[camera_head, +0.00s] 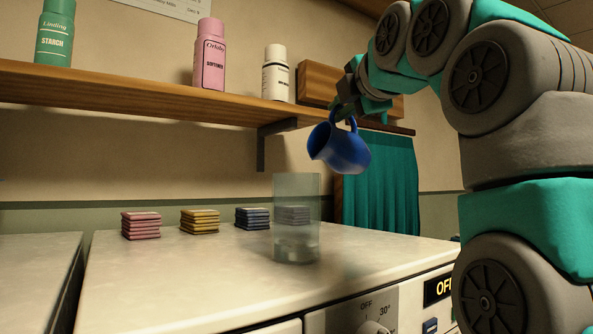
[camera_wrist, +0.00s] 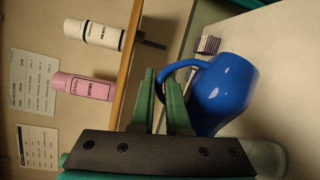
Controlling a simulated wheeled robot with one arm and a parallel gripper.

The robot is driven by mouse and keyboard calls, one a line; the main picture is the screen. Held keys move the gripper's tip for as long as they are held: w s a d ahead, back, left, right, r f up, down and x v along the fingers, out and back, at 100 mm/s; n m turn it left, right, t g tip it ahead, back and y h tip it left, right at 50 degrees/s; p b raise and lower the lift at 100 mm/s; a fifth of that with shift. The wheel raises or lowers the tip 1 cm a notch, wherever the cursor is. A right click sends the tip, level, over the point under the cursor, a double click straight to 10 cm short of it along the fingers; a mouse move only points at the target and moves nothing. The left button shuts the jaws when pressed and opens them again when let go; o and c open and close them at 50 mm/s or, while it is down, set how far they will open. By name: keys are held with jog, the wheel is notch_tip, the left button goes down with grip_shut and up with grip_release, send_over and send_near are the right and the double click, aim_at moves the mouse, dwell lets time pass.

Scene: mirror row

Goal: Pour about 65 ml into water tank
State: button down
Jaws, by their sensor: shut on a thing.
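A blue jug (camera_head: 339,149) hangs in the air, tilted with its mouth toward the left, above and slightly right of the clear tank. My gripper (camera_head: 347,108) is shut on the jug's handle. In the wrist view, the green fingers of my gripper (camera_wrist: 172,100) close around the handle of the blue jug (camera_wrist: 224,92). The clear tank (camera_head: 297,215) stands upright on the white machine top, with a little clear liquid seeming to show near its bottom. Part of the tank (camera_wrist: 262,158) also shows at the lower right of the wrist view. The jug's inside is hidden, and no stream is visible.
A wooden shelf (camera_head: 140,93) with several bottles runs above. A teal curtain (camera_head: 385,185) hangs behind. The front left of the top is clear.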

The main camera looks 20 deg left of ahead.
aim_at(356, 136)
jog(key=shift+w+d+f+m+g+p, duration=0.3)
jog(key=shift+d+f+m, duration=0.05)
jog(key=shift+m, duration=0.25)
jog(key=f+m, duration=0.1)
jog(key=w+d+f+m+g, duration=0.1)
jog(key=w+d+f+m+p, duration=0.1)
jog(key=m, duration=0.1)
jog(key=shift+w+f+g, duration=0.1)
jog(key=shift+f+g, duration=0.3)
jog(key=w+d+f+m+g+y, duration=0.1)
jog(key=w+d+f+m+g, duration=0.1)
jog(key=w+d+f+m, duration=0.2)
jog(key=shift+w+d+f+m+g+y, duration=0.25)
jog(key=shift+w+f+m, duration=0.3)
jog(key=shift+f+m, duration=0.45)
jog(key=shift+f, duration=0.2)
